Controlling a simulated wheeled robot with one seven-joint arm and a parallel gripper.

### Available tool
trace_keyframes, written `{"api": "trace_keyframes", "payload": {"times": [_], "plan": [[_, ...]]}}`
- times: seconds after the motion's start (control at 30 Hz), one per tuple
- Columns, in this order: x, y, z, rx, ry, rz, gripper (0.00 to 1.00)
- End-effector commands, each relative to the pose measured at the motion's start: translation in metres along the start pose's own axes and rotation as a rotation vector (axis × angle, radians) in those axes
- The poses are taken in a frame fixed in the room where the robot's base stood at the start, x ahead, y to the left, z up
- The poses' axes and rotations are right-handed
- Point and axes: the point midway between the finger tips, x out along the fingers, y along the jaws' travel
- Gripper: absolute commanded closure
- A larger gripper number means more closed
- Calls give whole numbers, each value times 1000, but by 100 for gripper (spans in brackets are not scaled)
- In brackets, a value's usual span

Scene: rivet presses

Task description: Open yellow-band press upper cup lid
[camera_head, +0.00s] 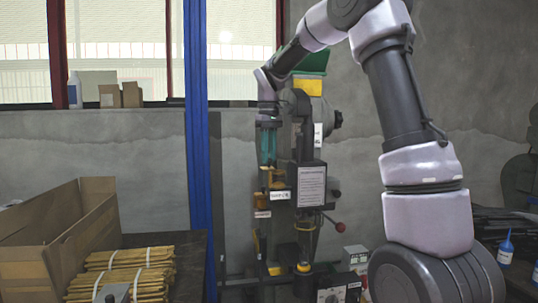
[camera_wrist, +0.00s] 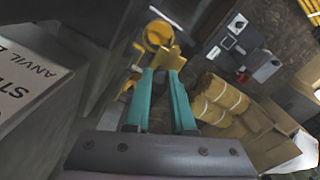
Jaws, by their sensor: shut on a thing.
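The press (camera_head: 308,155) stands against the wall, with a yellow band (camera_head: 308,86) below its green top. My gripper (camera_head: 267,164) points down at the press's left side, its teal fingers above an orange-brown upper cup (camera_head: 272,182). In the wrist view the fingertips (camera_wrist: 164,69) close on a yellow tab (camera_wrist: 171,58), which seems part of the upper cup lid. A round yellow piece (camera_wrist: 157,33) shows just beyond it. The fingers partly hide the tab, and I cannot tell how far the lid is raised.
A blue post (camera_head: 197,150) stands left of the press. An open cardboard box (camera_head: 30,262) and bundled yellow sticks (camera_head: 125,270) lie at lower left. A red-knobbed lever (camera_head: 339,227) sticks out right. A labelled panel (camera_wrist: 25,85) is close on the wrist view's left.

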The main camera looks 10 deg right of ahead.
Motion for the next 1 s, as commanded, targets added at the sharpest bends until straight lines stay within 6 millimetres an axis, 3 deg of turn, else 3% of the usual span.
{"api": "trace_keyframes", "payload": {"times": [0.07,0.1,0.17,0.57,1.0], "plan": [[-1,0,0,0,1,1,100],[-1,0,0,1,1,1,66],[-1,0,0,1,1,1,48],[-7,0,-1,1,3,1,48],[-86,0,-1,1,4,1,48]]}}
